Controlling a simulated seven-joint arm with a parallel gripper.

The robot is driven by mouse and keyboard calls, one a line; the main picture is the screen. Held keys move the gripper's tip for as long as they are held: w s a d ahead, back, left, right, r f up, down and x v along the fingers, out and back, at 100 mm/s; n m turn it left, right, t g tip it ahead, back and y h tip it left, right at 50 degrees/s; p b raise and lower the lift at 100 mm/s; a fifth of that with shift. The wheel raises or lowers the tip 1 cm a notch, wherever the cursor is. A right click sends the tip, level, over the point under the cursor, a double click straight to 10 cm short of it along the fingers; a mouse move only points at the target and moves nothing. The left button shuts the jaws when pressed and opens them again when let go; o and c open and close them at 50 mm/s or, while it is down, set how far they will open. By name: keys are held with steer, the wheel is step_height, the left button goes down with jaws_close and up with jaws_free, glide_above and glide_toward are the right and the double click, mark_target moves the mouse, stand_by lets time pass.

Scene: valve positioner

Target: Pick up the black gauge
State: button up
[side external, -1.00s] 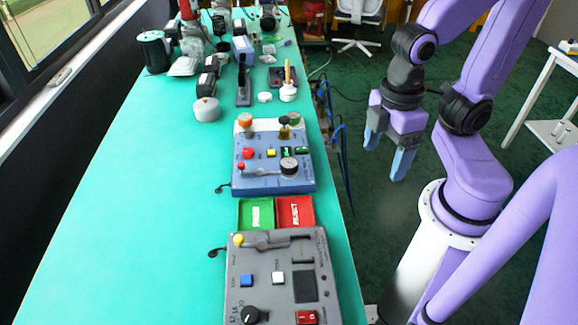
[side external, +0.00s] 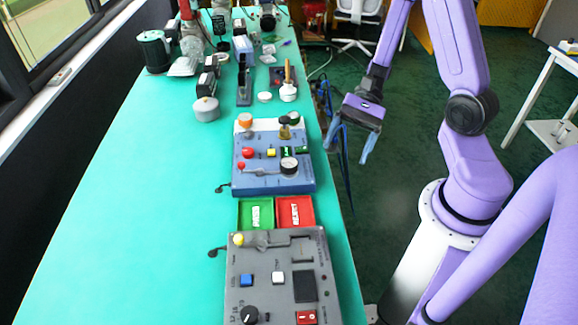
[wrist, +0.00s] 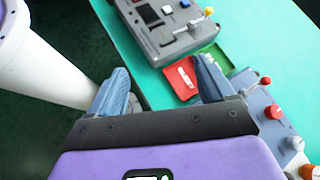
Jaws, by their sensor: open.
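The black gauge (side external: 289,165), a small round dial with a pale face and dark rim, sits on the front right of the blue control box (side external: 252,182) in the side view. In the wrist view only part of the blue box (wrist: 261,100) shows and I cannot make out the gauge. My gripper (side external: 350,148) is open and empty, to the right of the blue box, beyond the table edge. In the wrist view its fingers (wrist: 160,80) are spread apart with nothing between them.
A green tray (side external: 256,213) and a red tray (side external: 296,212) lie in front of the blue box. A grey control box (side external: 262,278) stands nearer the camera. Several items crowd the far table. The table's left side (side external: 130,220) is clear. Blue cables (side external: 343,165) hang beside the table.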

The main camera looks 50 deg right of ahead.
steer(key=w+d+f+m+t, duration=0.2)
steer(key=w+d+m+t, duration=0.1)
steer(key=d+m+t, duration=0.25)
steer(key=w+d+f+m+t, duration=0.25)
steer(key=d+m+t, duration=0.2)
steer(key=m, duration=0.25)
glide_toward(293, 161)
steer(key=shift+g, duration=0.4)
steer(key=x, duration=0.4)
steer(key=shift+w+a+r, duration=0.2)
steer(key=shift+a+r, duration=0.05)
steer(key=shift+r, duration=0.1)
steer(key=shift+x, duration=2.7)
steer(key=shift+w+d+f, duration=0.1)
steer(key=shift+d+f, duration=0.05)
steer(key=shift+f, duration=0.05)
steer(key=c, duration=1.2)
